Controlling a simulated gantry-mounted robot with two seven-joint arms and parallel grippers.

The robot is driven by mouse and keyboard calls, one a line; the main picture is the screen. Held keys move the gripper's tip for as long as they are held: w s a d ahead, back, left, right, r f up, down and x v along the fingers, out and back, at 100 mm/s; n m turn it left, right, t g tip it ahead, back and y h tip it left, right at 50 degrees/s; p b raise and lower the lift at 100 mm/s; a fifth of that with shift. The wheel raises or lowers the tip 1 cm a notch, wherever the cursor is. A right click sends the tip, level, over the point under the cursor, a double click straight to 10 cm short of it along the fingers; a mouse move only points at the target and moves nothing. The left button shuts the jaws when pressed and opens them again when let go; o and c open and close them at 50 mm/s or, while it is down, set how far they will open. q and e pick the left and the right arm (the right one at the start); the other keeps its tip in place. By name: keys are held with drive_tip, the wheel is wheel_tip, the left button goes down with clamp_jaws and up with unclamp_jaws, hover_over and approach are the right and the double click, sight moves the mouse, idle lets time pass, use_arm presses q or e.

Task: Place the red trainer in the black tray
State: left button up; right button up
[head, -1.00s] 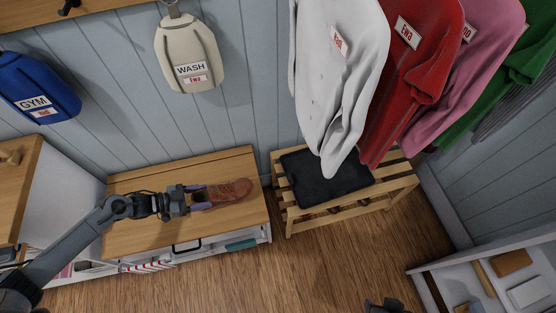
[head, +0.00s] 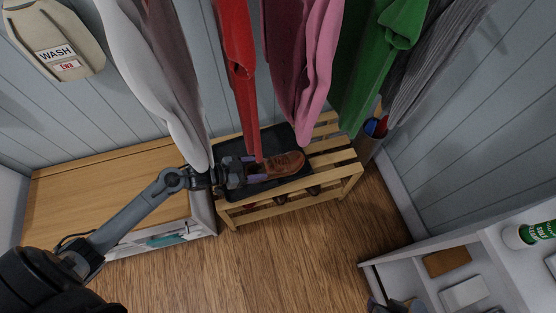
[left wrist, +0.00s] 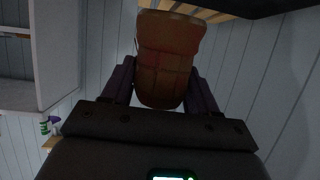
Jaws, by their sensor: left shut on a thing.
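The red trainer, a reddish-brown shoe (head: 284,163), is over the black tray (head: 268,134) in the head view, toe to the right. My left gripper (head: 254,169) is shut on the trainer's rear end. In the left wrist view the shoe (left wrist: 168,60) sits between the two fingers, and a black edge, seemingly the tray (left wrist: 270,8), shows at the top right. Whether the shoe touches the tray I cannot tell.
The tray rests on a slatted wooden rack (head: 334,160). White, red (head: 237,70), pink and green garments hang close above it; the red one hangs in front of the shoe and tray. A wooden-topped bench (head: 110,195) stands left, a white shelf unit (head: 450,250) right.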

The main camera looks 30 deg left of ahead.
use_arm(q)
drive_tip(key=shift+w+d+f+b, duration=0.2)
drive_tip(key=shift+w+d+b, duration=0.15)
drive_tip(key=shift+w+d, duration=0.15)
drive_tip(key=shift+w+f+b, duration=0.15)
drive_tip(key=shift+f+b, duration=0.05)
drive_tip(key=shift+b, duration=0.1)
drive_tip(key=w+a+f+b, duration=0.1)
drive_tip(key=a+f+b, duration=0.1)
drive_tip(key=a, duration=0.1)
drive_tip(key=w+a+f+b, duration=0.1)
drive_tip(key=a+f+b, duration=0.1)
drive_tip(key=a, duration=0.2)
drive_tip(key=w+a+f+b, duration=0.1)
drive_tip(key=a+f+b, duration=0.1)
drive_tip(key=a+b, duration=0.1)
drive_tip(key=shift+a+f, duration=0.3)
drive_tip(key=shift+a, duration=0.25)
wheel_tip(320, 180, down, 4)
drive_tip(key=b, duration=0.3)
drive_tip(key=shift+r, duration=0.1)
drive_tip(key=shift+w, duration=0.1)
